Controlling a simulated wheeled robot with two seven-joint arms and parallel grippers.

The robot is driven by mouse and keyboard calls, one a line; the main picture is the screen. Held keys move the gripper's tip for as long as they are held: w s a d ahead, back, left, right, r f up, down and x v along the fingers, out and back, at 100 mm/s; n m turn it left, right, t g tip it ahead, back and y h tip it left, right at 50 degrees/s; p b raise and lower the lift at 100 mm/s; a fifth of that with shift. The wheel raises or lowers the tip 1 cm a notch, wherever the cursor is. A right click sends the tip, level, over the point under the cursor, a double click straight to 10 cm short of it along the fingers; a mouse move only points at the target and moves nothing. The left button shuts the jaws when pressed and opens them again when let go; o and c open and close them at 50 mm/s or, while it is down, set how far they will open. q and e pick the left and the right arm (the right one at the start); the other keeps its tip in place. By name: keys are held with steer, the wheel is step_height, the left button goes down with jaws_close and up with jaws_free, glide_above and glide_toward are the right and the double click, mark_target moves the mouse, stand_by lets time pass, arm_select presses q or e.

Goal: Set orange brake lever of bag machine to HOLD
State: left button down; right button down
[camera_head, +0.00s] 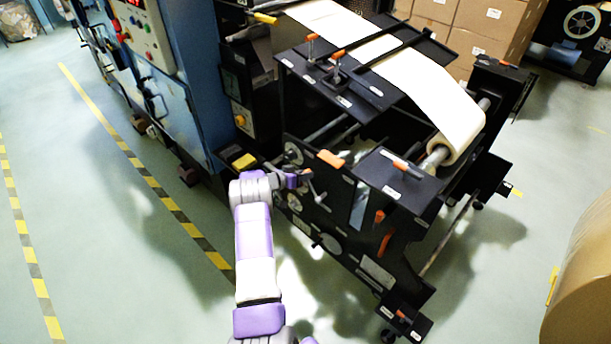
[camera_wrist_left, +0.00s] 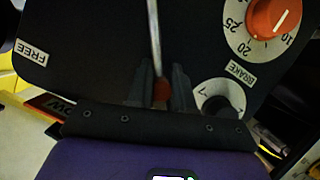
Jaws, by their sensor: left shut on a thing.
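The brake lever of the bag machine (camera_head: 360,205) shows in the left wrist view as a thin metal rod (camera_wrist_left: 154,35) with an orange tip (camera_wrist_left: 161,91). My left gripper (camera_wrist_left: 159,88) is shut on the orange tip, one dark finger on each side. In the head view my left gripper (camera_head: 301,181) is at the machine's black side panel, and the lever's tip is hard to make out there. A FREE label (camera_wrist_left: 32,52) lies left of the rod and a BRAKE label (camera_wrist_left: 241,72) right of it. I see no HOLD label. My right gripper is out of view.
An orange dial (camera_wrist_left: 268,18) with numbers and a smaller dark-and-white knob (camera_wrist_left: 222,98) sit right of the lever. A paper roll (camera_head: 460,125) lies on the machine. A blue cabinet (camera_head: 180,110) stands at left. The floor before the machine is clear.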

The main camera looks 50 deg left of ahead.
arm_select(q)
steer(key=c, duration=1)
jaws_free()
steer(key=shift+a+r, duration=0.25)
steer(key=shift+a, duration=0.2)
steer(key=shift+d+f, duration=0.1)
steer(key=v, duration=0.2)
steer(key=p+v, duration=0.1)
steer(key=v, duration=0.2)
steer(key=p+v, duration=0.1)
steer(key=v, duration=0.1)
steer(key=shift+s+d, duration=0.1)
steer(key=shift+s, duration=0.2)
